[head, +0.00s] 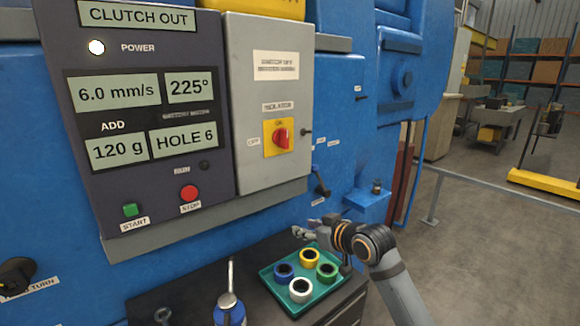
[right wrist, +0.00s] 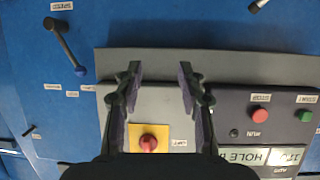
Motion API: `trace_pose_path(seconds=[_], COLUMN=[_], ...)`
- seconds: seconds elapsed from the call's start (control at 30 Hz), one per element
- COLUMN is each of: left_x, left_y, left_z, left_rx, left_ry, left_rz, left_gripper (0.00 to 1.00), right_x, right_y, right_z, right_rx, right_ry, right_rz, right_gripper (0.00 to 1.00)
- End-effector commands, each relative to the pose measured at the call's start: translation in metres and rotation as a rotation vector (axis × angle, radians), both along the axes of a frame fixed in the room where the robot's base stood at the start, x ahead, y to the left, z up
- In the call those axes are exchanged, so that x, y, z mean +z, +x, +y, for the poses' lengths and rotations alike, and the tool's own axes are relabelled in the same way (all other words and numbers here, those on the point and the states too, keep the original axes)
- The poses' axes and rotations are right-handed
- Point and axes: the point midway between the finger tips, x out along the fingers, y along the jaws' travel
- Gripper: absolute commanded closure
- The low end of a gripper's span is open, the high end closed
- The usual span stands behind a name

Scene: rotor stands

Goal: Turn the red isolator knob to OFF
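The red isolator knob (head: 281,138) sits on a yellow plate on the grey isolator box (head: 240,80). An OFF label (head: 253,141) is left of the plate, and small lettering is above the knob. The knob's handle looks roughly upright in the head view. My right gripper (head: 302,232) is below the box, above the tray and apart from the knob. In the right wrist view my right gripper (right wrist: 160,72) is open and empty, its fingers spread. The knob (right wrist: 148,143) shows upside down between the finger bases. My left gripper is not in view.
A dark panel (head: 150,60) with displays, a green START button (head: 131,210) and a red STOP button (head: 189,193) adjoins the box. A green tray (head: 272,278) with several rings and a blue can (head: 230,310) stand on the dark bench. A lever (head: 320,182) juts out right of the box.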

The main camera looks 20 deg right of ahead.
Motion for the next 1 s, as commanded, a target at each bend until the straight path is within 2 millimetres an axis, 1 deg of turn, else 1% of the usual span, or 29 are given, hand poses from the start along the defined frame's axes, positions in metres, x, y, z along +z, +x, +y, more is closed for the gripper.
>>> trace_pose_path(seconds=[0.03, 0.07, 0.1, 0.13, 0.2, 0.23, 0.3, 0.4, 0.47, 0.57, 0.67, 0.8, 0.9, 1.0], left_x=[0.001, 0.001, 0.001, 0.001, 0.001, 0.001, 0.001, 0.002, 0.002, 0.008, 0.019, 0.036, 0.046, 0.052], left_y=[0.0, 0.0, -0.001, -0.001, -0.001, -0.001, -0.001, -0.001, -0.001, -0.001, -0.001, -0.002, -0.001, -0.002], left_z=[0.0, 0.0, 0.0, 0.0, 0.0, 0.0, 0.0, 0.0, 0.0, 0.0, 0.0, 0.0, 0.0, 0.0], left_rx=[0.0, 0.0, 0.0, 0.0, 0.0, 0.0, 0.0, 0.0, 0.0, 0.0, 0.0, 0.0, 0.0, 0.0], left_ry=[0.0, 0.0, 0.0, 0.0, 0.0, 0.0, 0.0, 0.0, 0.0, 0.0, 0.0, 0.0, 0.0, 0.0], left_rz=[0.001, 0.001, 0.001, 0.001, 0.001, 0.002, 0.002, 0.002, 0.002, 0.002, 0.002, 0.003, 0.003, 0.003], left_gripper=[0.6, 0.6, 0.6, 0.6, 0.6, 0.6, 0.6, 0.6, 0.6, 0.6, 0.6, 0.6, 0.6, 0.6], right_x=[0.046, 0.072, 0.105, 0.129, 0.173, 0.187, 0.209, 0.22, 0.221, 0.223, 0.226, 0.226, 0.225, 0.224], right_y=[0.015, 0.022, 0.028, 0.032, 0.035, 0.036, 0.035, 0.035, 0.035, 0.041, 0.057, 0.086, 0.105, 0.12], right_z=[-0.006, -0.009, -0.013, -0.016, -0.022, -0.024, -0.027, -0.029, -0.029, -0.026, -0.02, -0.009, -0.002, 0.002], right_rx=[0.01, 0.018, 0.028, 0.036, 0.048, 0.053, 0.06, 0.063, 0.063, 0.064, 0.064, 0.066, 0.064, 0.063], right_ry=[0.017, 0.032, 0.05, 0.064, 0.092, 0.102, 0.117, 0.125, 0.127, 0.131, 0.134, 0.133, 0.131, 0.13], right_rz=[-0.081, -0.128, -0.187, -0.227, -0.303, -0.328, -0.365, -0.383, -0.384, -0.384, -0.382, -0.38, -0.379, -0.381], right_gripper=[0.6, 0.6, 0.6, 0.6, 0.6, 0.6, 0.6, 0.6, 0.6, 0.6, 0.6, 0.6, 0.6, 0.6])
